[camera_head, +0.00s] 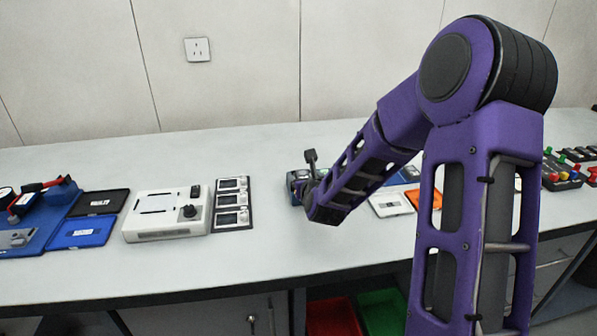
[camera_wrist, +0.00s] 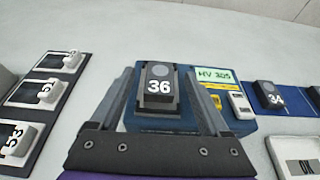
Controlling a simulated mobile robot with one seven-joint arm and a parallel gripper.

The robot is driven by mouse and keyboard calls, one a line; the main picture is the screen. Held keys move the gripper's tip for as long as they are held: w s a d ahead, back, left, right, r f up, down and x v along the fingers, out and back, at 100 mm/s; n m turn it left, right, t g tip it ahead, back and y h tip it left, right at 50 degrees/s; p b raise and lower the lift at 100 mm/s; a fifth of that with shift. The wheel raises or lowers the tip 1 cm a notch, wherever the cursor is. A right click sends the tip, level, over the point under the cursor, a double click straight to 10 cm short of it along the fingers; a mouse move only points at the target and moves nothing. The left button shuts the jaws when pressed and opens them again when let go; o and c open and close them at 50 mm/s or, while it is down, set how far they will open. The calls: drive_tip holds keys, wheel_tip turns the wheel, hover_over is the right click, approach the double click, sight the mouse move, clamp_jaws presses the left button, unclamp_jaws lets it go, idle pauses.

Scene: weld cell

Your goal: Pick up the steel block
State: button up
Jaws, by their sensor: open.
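A dark block marked 36 with a grey round spot on top (camera_wrist: 159,85) sits on a blue instrument (camera_wrist: 150,124) whose screen reads HV 305. It looks like the steel block, though other numbered blocks are in view. My gripper (camera_wrist: 159,72) is open, with one finger on each side of block 36. I cannot tell whether either finger touches it. In the head view, the instrument (camera_head: 296,176) is partly hidden by my arm, and the block and fingertips cannot be made out.
A dark rack (camera_head: 233,222) of three numbered blocks lies left of the instrument, beside a white device (camera_head: 165,217). Block 34 (camera_wrist: 269,95) rests on a blue mat at right. The bench front is clear.

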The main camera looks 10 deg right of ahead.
drive_tip(key=shift+w+f, duration=0.1)
drive_tip(key=shift+w, duration=0.15)
drive_tip(key=shift+c, duration=0.3)
clamp_jaws()
